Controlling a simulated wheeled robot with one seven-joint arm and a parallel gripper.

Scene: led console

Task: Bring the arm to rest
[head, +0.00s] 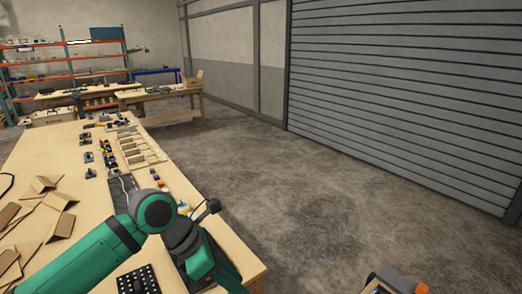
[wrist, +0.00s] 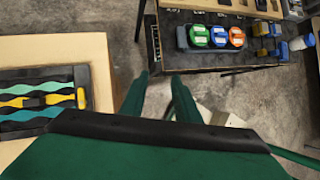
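My arm (head: 82,262) shows in the head view as green links with dark joints, bent over the near end of the wooden workbench (head: 95,200). My gripper's two green fingers (wrist: 158,84) show in the wrist view, with a gap between them and nothing held. Grey floor (wrist: 205,98) lies beyond the fingertips, and they touch nothing that I can see.
In the wrist view, a dark case with wavy coloured strips (wrist: 45,75) lies at left. A bench with green, blue and orange round items (wrist: 218,37) stands at the top. In the head view, open floor (head: 300,200) lies right of the workbench, before a grey shutter (head: 410,90).

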